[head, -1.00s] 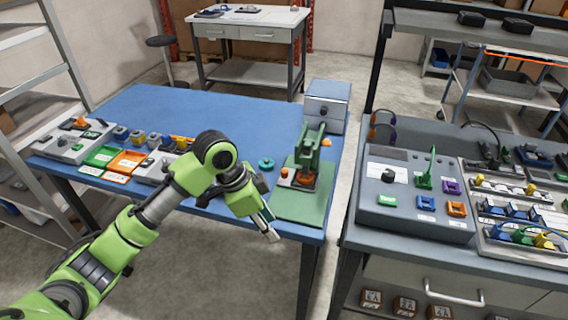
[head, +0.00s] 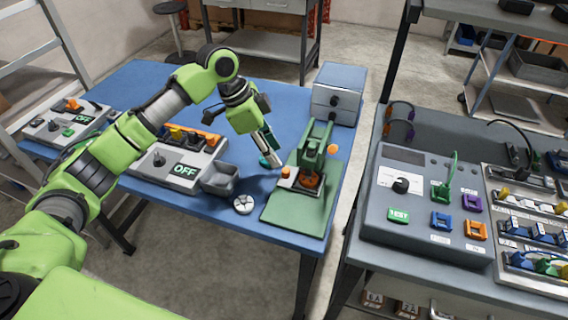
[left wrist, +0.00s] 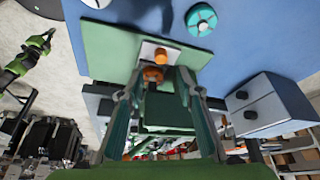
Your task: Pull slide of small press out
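The small press (head: 314,150) is green and stands upright on a green mat (head: 293,214) at the right end of the blue table. Its low base carries an orange knob (head: 286,172) at the left and an orange part under the press head. My left gripper (head: 270,158) is just left of the press, above the table, pointing down. In the left wrist view its two fingers (left wrist: 160,98) are spread with nothing held between them. The press and its orange knob (left wrist: 160,55) show between and beyond them; contact cannot be told. My right gripper is small at the left wrist view's left.
A teal ring (head: 270,159) and a white disc (head: 243,204) lie left of the mat. A grey drawer box (head: 338,92) stands behind the press. A second bench (head: 352,235) is right, across a gap.

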